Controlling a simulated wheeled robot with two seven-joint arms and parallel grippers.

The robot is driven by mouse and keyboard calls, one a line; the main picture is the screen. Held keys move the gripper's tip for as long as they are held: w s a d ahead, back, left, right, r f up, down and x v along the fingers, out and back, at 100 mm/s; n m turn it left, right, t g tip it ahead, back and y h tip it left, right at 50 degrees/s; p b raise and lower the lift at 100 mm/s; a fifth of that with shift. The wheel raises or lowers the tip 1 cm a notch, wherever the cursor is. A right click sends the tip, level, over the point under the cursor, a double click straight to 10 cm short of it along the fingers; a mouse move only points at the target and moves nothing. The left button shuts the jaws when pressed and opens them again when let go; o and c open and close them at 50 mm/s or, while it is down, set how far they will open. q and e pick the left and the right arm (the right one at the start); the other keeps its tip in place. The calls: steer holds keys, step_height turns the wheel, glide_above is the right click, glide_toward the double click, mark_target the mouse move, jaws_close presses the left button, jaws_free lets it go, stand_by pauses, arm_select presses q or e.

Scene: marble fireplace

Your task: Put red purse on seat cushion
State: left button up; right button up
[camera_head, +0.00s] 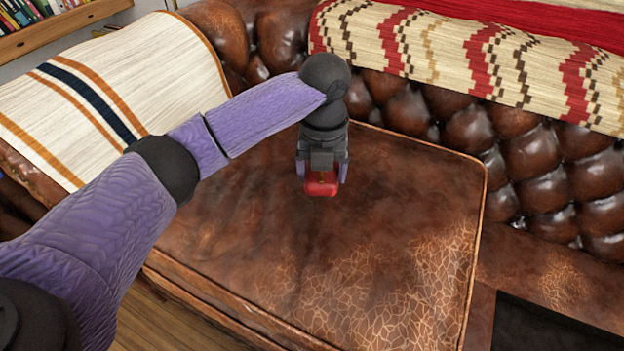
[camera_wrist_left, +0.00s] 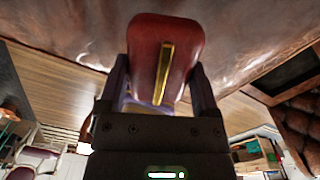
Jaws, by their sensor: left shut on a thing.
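The red purse (camera_head: 321,186) is a small red thing between the fingers of my left gripper (camera_head: 322,178), over the middle of the brown leather seat cushion (camera_head: 390,240). In the left wrist view the purse (camera_wrist_left: 150,50) has rounded corners and a gold strip on it. My left gripper (camera_wrist_left: 160,90) is shut on it, one finger at each side. The cushion leather (camera_wrist_left: 235,35) shows behind the purse. I cannot tell whether the purse touches the cushion. My right gripper is not in view.
A striped cream blanket (camera_head: 120,85) covers the sofa arm at the left. A red and cream patterned blanket (camera_head: 470,50) lies over the tufted backrest (camera_head: 500,140). A bookshelf (camera_head: 50,35) is at the top left. The front and right of the cushion are bare.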

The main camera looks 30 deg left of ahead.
mark_target(315, 213)
arm_select(q)
steer(key=m, duration=0.1)
steer(key=a+m, duration=0.1)
steer(key=m, duration=0.2)
steer(key=shift+w+a+f+p, duration=0.2)
steer(key=shift+w+f+p, duration=0.05)
steer(key=shift+f+p, duration=0.1)
steer(key=shift+m, duration=0.3)
step_height(315, 213, down, 11)
steer(key=b, duration=0.7)
steer(key=shift+r, duration=0.45)
steer(key=shift+f, duration=0.1)
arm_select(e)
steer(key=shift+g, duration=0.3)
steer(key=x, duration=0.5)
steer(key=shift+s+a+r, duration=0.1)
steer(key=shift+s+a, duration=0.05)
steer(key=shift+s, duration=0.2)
arm_select(q)
steer(key=o, duration=1.1)
